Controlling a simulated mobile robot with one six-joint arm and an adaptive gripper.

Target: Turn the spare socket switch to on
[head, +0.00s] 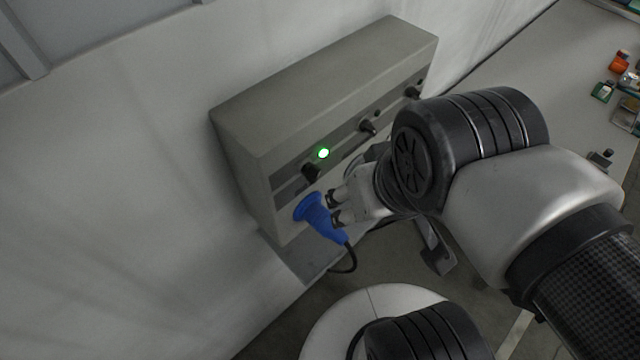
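A grey socket box (330,90) is mounted on the pale wall. Its front carries a row of black switches: a near one (310,172), a middle one (367,127) and a far one (413,92). A green lamp (323,153) glows above the near switch. Dark lamps sit by the other two. No label shows which is the spare socket. A blue plug (317,214) sits at the box's near lower front. My gripper (335,208) is at the plug's right side, below the near switch. Its fingertips are a little apart; whether they grip the plug is unclear.
A black cable (348,259) hangs from the blue plug. My arm hides the box's lower right front. A pale bench (540,75) with small coloured items lies at the right. The wall left of the box is clear.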

